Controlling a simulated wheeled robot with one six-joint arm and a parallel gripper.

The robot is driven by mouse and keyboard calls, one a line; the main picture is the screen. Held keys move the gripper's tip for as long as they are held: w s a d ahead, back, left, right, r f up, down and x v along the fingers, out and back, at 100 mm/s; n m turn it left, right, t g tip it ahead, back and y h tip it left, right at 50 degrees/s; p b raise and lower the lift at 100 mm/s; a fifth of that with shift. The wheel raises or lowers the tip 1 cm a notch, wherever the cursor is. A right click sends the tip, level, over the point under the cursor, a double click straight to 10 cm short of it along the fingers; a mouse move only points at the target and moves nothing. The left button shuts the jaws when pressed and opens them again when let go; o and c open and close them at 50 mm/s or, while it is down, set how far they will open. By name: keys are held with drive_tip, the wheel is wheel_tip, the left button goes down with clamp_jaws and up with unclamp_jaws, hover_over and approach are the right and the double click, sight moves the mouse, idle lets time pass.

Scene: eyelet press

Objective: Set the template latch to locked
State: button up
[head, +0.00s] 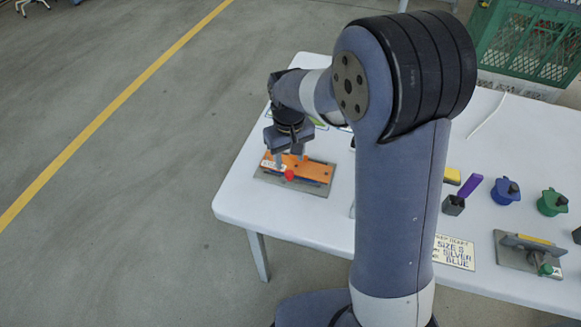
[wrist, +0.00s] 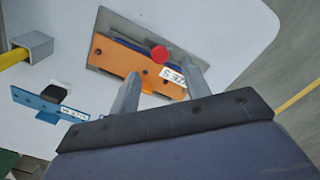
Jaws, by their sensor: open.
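An orange template (head: 318,171) sits on a grey base plate (head: 265,179) near the table's left end. A round red knob (head: 289,174) is at its front edge and looks like the latch handle. In the wrist view the red knob (wrist: 161,54) lies at the plate side of the orange template (wrist: 120,57), with a white label (wrist: 173,76) reading partly "ZE S". My gripper (head: 289,157) is above the template, fingers pointing down. In the wrist view its open fingers (wrist: 161,73) are empty and span the knob's sideways position. I cannot tell whether they touch anything, or the latch's setting.
A blue template (wrist: 38,103) lies beside the orange one. On the right of the table are a dark holder (head: 453,205) with a purple piece, a blue pot (head: 505,192), a green pot (head: 551,203), a hand press (head: 528,255) and a sign (head: 453,252).

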sight(289, 172)
drive_tip(key=shift+f, duration=2.7)
drive_tip(key=shift+c, duration=0.6)
clamp_jaws()
drive_tip(key=shift+n, duration=0.3)
drive_tip(key=n, duration=0.2)
drive_tip(key=w+n+b, duration=0.1)
drive_tip(key=n, duration=0.8)
drive_tip(key=shift+w+a, duration=0.15)
drive_tip(key=shift+w, duration=0.25)
drive_tip(key=shift+n+b, duration=0.3)
drive_tip(key=shift+r, duration=0.1)
